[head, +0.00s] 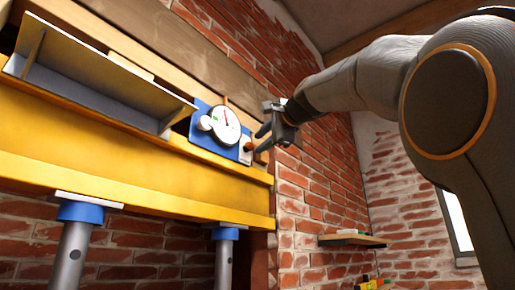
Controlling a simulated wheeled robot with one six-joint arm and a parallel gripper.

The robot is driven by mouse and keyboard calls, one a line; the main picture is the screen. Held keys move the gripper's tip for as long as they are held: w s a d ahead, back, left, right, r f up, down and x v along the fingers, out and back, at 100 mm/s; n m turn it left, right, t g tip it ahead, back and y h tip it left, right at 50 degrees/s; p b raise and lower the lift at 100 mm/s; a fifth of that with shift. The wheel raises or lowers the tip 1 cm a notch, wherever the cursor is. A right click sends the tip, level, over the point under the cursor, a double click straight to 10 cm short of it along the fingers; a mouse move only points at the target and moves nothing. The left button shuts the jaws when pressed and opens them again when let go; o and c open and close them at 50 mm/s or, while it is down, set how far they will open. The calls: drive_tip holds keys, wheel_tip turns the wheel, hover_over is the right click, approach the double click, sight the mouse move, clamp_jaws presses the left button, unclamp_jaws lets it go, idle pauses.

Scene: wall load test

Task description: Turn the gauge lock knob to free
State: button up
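A round white gauge (226,125) with a red needle and a green mark sits on a blue plate (205,147) above the yellow beam. At the plate's right end is a small white plate (245,157) with an orange-brown knob (248,146), which I take to be the lock knob. Its turn position and any markings are too small to read. My gripper (259,140) comes in from the right, its two dark fingers apart and pointing left at the knob. The fingertips are very close to the knob; I cannot tell if they touch it.
The yellow beam (130,165) runs along the wall on blue-topped steel props (72,250). A grey steel angle (95,80) lies above it, left of the gauge. Brick wall (310,200) stands behind. A wooden shelf (352,240) is low on the right. Space below my arm looks clear.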

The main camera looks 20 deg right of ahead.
drive_tip(key=b+v, duration=0.2)
drive_tip(key=v, duration=0.3)
drive_tip(key=shift+s, duration=0.1)
idle(0.5)
